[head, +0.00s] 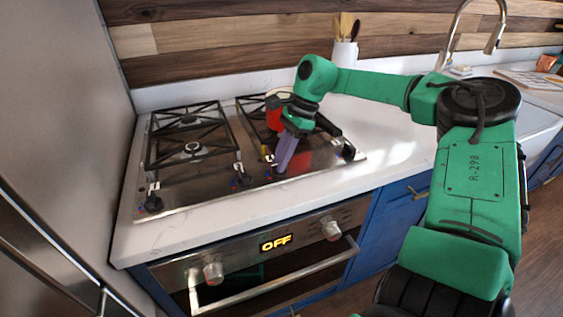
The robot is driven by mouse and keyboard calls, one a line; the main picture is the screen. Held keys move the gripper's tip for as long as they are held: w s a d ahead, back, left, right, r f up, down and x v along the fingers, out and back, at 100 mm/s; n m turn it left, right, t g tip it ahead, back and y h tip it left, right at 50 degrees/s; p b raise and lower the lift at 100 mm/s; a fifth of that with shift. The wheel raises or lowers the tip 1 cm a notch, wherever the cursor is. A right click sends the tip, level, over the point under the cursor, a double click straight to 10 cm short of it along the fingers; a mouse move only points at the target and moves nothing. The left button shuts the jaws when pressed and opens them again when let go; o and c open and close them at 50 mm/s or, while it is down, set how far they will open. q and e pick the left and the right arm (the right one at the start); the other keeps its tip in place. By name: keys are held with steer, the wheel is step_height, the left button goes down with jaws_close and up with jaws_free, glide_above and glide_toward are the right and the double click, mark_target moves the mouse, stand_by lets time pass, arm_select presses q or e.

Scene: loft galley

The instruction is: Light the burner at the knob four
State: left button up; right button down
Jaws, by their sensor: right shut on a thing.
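The cooktop (205,195) has a row of black knobs along its front edge. One knob (152,202) is at the left end, another (242,178) is near the middle, and another (348,152) is at the right end. My right gripper (280,170) reaches down over the cooktop, its purple fingers shut on a knob between the middle one and the right-end one. The fingers mostly hide that knob. The knob markings are too small to read. I see no flame at the left burners (193,149); my arm partly hides the right ones. My left gripper is out of view.
A red pot (275,113) stands on the right grate, partly behind my gripper. The oven (275,242) below reads OFF and has its own knobs and a bar handle. A utensil holder (344,54) stands behind. White counter (390,135) lies clear to the right.

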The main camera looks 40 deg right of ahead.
steer(key=shift+w+n+g, duration=0.1)
steer(key=shift+n+g, duration=0.4)
steer(key=shift+n, duration=0.7)
steer(key=c, duration=0.8)
jaws_free()
steer(key=p+v, duration=0.1)
steer(key=v, duration=1.3)
steer(key=shift+d+r, duration=0.2)
steer(key=shift+r, duration=0.05)
